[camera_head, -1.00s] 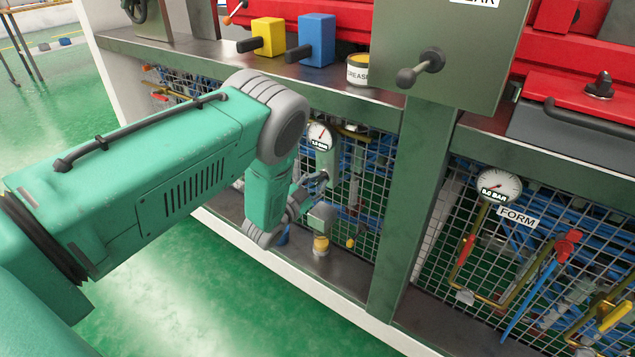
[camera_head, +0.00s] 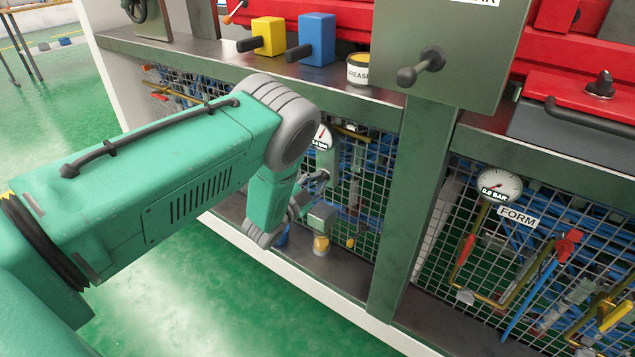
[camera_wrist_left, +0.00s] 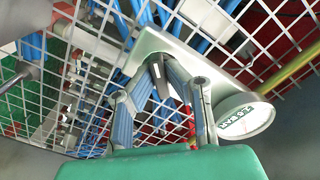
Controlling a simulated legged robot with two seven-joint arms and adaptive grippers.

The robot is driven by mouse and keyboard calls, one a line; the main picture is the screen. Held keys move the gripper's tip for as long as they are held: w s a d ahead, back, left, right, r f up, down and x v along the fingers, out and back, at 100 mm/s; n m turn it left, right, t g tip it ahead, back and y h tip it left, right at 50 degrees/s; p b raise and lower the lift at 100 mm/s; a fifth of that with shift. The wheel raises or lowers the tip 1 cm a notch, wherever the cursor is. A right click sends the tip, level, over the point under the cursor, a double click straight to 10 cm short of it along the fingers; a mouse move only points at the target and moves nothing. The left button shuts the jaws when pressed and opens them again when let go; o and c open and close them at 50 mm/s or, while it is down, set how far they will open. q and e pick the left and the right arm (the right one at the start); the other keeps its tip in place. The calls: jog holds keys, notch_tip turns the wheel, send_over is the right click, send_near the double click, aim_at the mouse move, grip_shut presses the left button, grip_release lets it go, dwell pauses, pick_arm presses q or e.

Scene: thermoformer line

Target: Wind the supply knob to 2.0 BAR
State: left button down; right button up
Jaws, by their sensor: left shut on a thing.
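The supply gauge (camera_head: 321,137), a white dial with a red needle pointing up, is partly hidden behind my left arm in the head view. Its label is too small and covered to read surely. It also shows in the left wrist view, tilted and upside down (camera_wrist_left: 244,117), on a pale grey plate (camera_wrist_left: 190,55). My left gripper (camera_head: 316,179) is at the front of this plate, below the gauge. In the left wrist view its two fingers (camera_wrist_left: 163,90) are shut on the dark supply knob (camera_wrist_left: 160,76), which they largely hide. My right gripper is not in view.
Wire mesh with blue hoses stands behind the plate. A grease can (camera_head: 358,70), a yellow block (camera_head: 268,36) and a blue block (camera_head: 317,40) are on the ledge above.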

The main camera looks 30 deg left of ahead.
pick_arm(q)
jog(key=shift+s+f, duration=0.1)
jog(key=shift+f, duration=0.05)
jog(key=shift+m, duration=1.5)
jog(key=m+b, duration=0.1)
jog(key=m, duration=0.1)
jog(key=shift+m, duration=0.4)
jog(key=shift+d, duration=0.1)
jog(key=shift+f+m+b, duration=0.1)
jog(key=shift+m+b, duration=0.2)
jog(key=shift+m, duration=0.7)
jog(key=c, duration=1.5)
grip_release()
jog(key=shift+r, duration=0.2)
